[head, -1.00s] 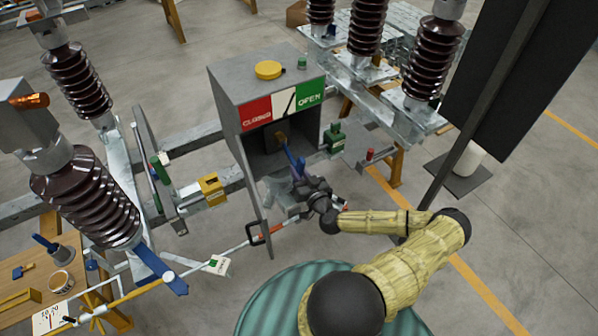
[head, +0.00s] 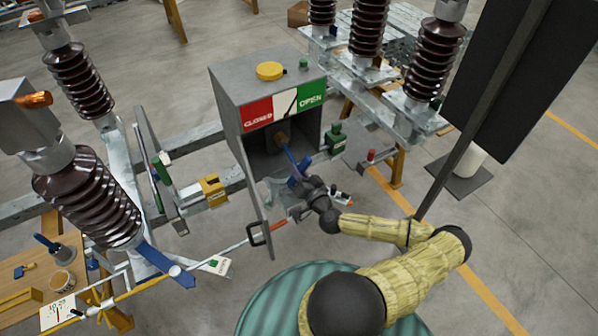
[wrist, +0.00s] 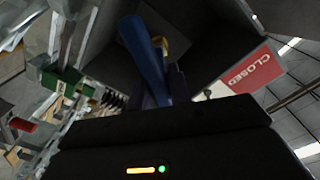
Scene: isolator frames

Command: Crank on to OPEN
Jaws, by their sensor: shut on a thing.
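The crank (head: 292,156) is a blue bar on a brass-coloured shaft inside the open-fronted grey mechanism box (head: 238,88). My gripper (head: 302,179) is shut on the crank's outer end, in front of the box and below its opening. In the wrist view the blue crank (wrist: 148,60) runs up from between the dark fingers (wrist: 166,88) toward the shaft. The indicator (head: 284,104) on the box has a red CLOSED side, a green OPEN side and a slanted black pointer on the white middle between them. My fingers partly hide the crank's end.
The box's grey door (head: 252,190) hangs open on the left, close to my gripper. Brown insulators (head: 88,195) stand at left, with others at upper right. A dark panel (head: 520,80) on a post stands right. A wooden table (head: 25,285) is at lower left.

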